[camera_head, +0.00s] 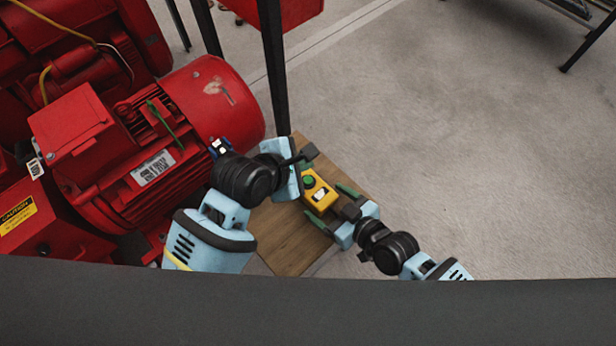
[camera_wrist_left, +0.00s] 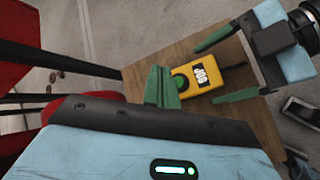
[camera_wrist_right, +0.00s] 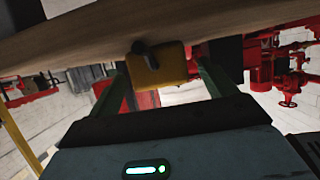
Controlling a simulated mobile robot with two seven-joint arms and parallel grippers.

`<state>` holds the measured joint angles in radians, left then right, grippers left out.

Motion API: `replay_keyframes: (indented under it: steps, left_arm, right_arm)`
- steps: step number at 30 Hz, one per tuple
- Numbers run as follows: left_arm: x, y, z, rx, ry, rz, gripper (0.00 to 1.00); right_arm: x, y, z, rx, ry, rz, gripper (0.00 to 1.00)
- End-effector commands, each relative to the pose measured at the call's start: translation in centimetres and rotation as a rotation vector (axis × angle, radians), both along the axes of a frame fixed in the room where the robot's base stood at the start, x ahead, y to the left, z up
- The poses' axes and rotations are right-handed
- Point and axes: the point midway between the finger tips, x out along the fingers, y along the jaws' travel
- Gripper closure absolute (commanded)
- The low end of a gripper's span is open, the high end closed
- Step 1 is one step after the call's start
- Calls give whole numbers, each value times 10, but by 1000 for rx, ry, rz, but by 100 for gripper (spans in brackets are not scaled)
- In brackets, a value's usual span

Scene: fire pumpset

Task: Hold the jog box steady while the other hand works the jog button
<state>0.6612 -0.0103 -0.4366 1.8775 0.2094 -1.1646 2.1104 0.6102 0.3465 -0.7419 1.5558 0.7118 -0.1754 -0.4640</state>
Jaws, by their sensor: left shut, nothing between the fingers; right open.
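The jog box (camera_head: 322,195) is yellow with a green jog button (camera_head: 309,182) and lies on a wooden tabletop (camera_head: 290,240). In the left wrist view the jog box (camera_wrist_left: 207,80) shows a JOG label, with the green button (camera_wrist_left: 181,84) at its left end. My right gripper (camera_head: 333,206) is open, its green fingers around the box's label end; in the right wrist view the box (camera_wrist_right: 157,72) shows between them. I cannot tell whether they touch it. My left gripper (camera_wrist_left: 163,88) is shut and empty, its tips beside the button; their exact gap to it is unclear.
A large red pump motor (camera_head: 205,95) stands left of the tabletop, close to my left arm. A black post (camera_head: 273,70) rises at the tabletop's far edge. A black cable end (camera_wrist_right: 147,52) leaves the box on my right gripper's side. Open concrete floor (camera_head: 450,130) lies to the right.

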Motion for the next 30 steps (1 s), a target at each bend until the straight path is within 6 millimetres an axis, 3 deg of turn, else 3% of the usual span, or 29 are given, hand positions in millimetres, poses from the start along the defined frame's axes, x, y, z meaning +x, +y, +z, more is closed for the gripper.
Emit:
replay_keyframes:
  steps: [6, 13, 30]
  left_arm:
    - [0, 0, 0, 0, 0, 0, 100]
    - [0, 0, 0, 0, 0, 0, 100]
    - [0, 0, 0, 0, 0, 0, 100]
  right_arm:
    - [-29, -29, 15, -3, 1, 0, 17]
    - [-49, -50, 28, -3, 0, 0, 17]
    - [-55, -56, 33, -1, 0, 0, 17]
